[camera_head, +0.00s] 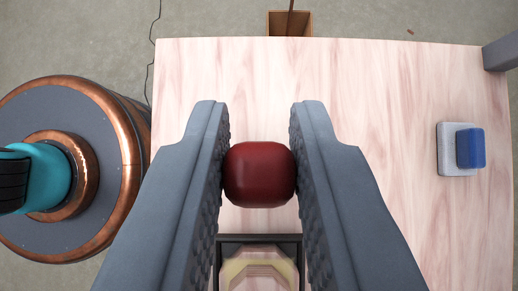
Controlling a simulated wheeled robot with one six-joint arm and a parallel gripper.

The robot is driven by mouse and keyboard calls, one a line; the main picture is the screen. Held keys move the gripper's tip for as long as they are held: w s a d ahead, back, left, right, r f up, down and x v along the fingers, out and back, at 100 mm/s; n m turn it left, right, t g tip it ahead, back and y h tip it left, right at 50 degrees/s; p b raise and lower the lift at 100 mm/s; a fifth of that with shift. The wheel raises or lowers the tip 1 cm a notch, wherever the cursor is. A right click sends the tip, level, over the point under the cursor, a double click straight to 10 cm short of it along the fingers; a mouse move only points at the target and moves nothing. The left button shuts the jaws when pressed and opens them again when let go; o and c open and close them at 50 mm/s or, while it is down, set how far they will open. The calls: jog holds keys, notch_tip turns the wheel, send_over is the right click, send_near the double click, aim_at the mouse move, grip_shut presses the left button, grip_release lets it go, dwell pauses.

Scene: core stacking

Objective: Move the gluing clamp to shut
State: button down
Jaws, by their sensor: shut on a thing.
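A dark red rounded knob (259,174) sits in the middle of the view, over the pale wooden table. It looks like the handle end of the gluing clamp. My gripper (259,112) is shut on this red knob, with one grey ridged finger on each side. Just below the knob in the picture is a black frame (259,238) with a pale wooden layered piece (258,272) inside it, cut off by the bottom edge. How the knob joins the frame is hidden, and I cannot tell the clamp's position.
The pinkish wood-grain table (400,90) is mostly clear. A blue block (470,148) rests on a pale pad (447,160) at the right. A large round grey and copper machine (95,105) with a teal part (45,178) stands left of the table. A wooden box (276,24) is beyond the far edge.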

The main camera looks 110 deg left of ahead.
jog(key=shift+w+d+f, duration=0.1)
jog(key=shift+w+d, duration=0.2)
jog(key=shift+d, duration=0.65)
jog(key=shift+w+d+f, duration=0.1)
jog(key=shift+w+d, duration=0.15)
jog(key=shift+d, duration=0.65)
jog(key=shift+r, duration=0.1)
jog(key=shift+w+d+f, duration=0.2)
jog(key=shift+d+f, duration=0.05)
jog(key=shift+d, duration=0.35)
jog(key=shift+w+d+f, duration=0.15)
jog(key=shift+d+f, duration=0.05)
jog(key=shift+d, duration=0.45)
jog(key=shift+w+d+f, duration=0.2)
jog(key=shift+d+f, duration=0.05)
jog(key=shift+d, duration=0.35)
jog(key=shift+w+d+f, duration=0.25)
jog(key=shift+d+f, duration=0.35)
jog(key=shift+d, duration=0.2)
jog(key=shift+w+d+f, duration=0.2)
jog(key=shift+d+f, duration=0.4)
jog(key=shift+d, duration=0.2)
